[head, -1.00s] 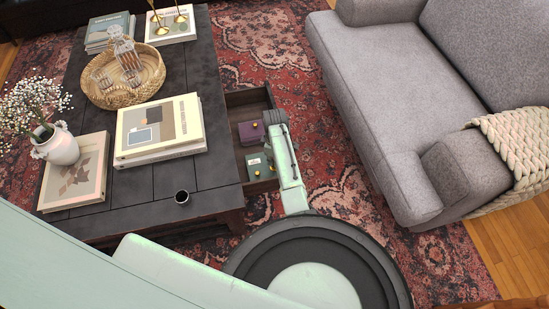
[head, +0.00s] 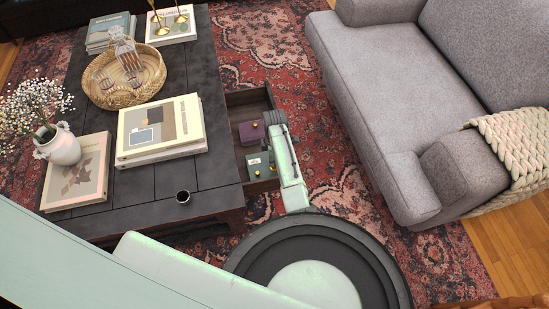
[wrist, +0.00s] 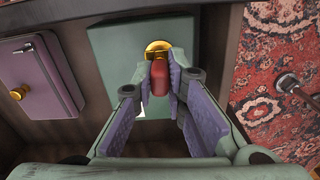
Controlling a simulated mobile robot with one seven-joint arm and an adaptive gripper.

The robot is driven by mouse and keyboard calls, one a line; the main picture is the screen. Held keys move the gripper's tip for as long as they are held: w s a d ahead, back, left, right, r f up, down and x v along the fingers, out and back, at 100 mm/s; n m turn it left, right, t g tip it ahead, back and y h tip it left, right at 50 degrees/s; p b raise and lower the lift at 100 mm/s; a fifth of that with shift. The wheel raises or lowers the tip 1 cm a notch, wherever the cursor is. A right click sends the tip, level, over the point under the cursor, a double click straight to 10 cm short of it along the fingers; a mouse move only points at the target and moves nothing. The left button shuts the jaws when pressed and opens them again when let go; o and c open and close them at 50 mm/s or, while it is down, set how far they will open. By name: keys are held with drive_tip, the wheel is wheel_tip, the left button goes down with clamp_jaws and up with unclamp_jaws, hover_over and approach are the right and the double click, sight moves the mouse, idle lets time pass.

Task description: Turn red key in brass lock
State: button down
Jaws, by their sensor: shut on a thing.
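The red key (wrist: 159,76) sits between the fingertips of my gripper (wrist: 158,82) in the wrist view. My gripper is shut on the key, with a finger pad on each side. The key's far end meets the brass lock (wrist: 157,48) on a green box (wrist: 118,40). The key's tip is hidden at the lock. In the head view the green box (head: 257,163) lies in an open drawer (head: 233,98) of the dark table, and the key is too small or hidden to make out there.
A purple box (wrist: 40,80) with a brass knob lies beside the green box in the drawer. The dark coffee table (head: 205,60) holds books, a basket and a vase. A grey sofa (head: 370,90) stands at right, with patterned rug between.

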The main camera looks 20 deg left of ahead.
drive_tip(key=shift+n, duration=1.2)
drive_tip(key=c, duration=2.1)
unclamp_jaws()
drive_tip(key=shift+n, duration=0.3)
drive_tip(key=o, duration=0.6)
drive_tip(key=shift+c, duration=0.2)
drive_tip(key=shift+o, duration=0.3)
drive_tip(key=o, duration=0.4)
drive_tip(key=shift+c, duration=0.2)
